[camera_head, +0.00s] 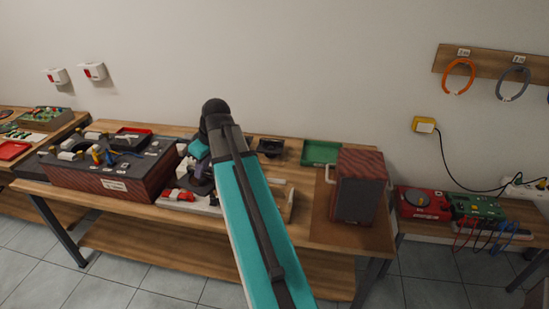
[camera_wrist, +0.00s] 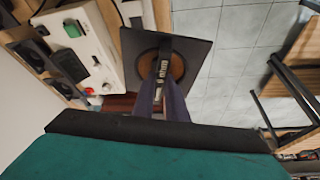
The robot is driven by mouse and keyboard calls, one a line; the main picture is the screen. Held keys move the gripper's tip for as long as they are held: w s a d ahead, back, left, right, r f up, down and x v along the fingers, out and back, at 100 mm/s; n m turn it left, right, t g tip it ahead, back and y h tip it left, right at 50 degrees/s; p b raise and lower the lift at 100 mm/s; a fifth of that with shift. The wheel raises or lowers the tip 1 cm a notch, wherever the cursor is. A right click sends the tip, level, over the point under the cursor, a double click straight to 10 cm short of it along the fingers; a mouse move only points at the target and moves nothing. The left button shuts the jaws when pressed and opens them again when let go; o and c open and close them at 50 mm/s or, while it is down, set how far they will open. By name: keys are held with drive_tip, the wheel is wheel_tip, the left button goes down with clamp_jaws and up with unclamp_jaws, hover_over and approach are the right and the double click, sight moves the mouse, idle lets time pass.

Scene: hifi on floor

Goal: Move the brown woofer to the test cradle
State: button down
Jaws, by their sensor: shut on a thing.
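The brown woofer (camera_wrist: 176,66), a brown cone in a flat black square frame, is in the wrist view. My gripper (camera_wrist: 161,82) is shut on it, and its fingers cover part of the cone. In the head view my gripper (camera_head: 201,180) is over the middle of the bench, largely hidden by my arm; I cannot make out the woofer there. A light wooden piece (camera_head: 287,203) stands right of my arm on the bench and may be the test cradle, but my arm hides much of it.
A white instrument box (camera_wrist: 82,42) with green and red buttons is close left of the woofer. A dark-topped amplifier (camera_head: 110,178) fills the bench's left. A green tray (camera_head: 321,152) and a wooden speaker cabinet (camera_head: 358,187) stand at right. The floor (camera_wrist: 225,60) is beyond the bench edge.

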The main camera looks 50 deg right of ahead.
drive_tip(key=s+d+f+n, duration=0.1)
drive_tip(key=s+d, duration=0.2)
drive_tip(key=d, duration=0.4)
drive_tip(key=s+d+n+p, duration=0.1)
drive_tip(key=s+d, duration=0.3)
drive_tip(key=d, duration=0.4)
drive_tip(key=s+d+f+n+y, duration=0.1)
drive_tip(key=s+d, duration=0.3)
drive_tip(key=d, duration=0.4)
drive_tip(key=shift+f, duration=0.3)
drive_tip(key=shift+f, duration=0.2)
drive_tip(key=shift+f+b, duration=0.55)
drive_tip(key=shift+f, duration=0.75)
drive_tip(key=shift+s, duration=0.15)
drive_tip(key=shift+f, duration=0.4)
wheel_tip(320, 180, down, 8)
drive_tip(key=b, duration=0.4)
drive_tip(key=shift+r, duration=0.2)
idle(2.4)
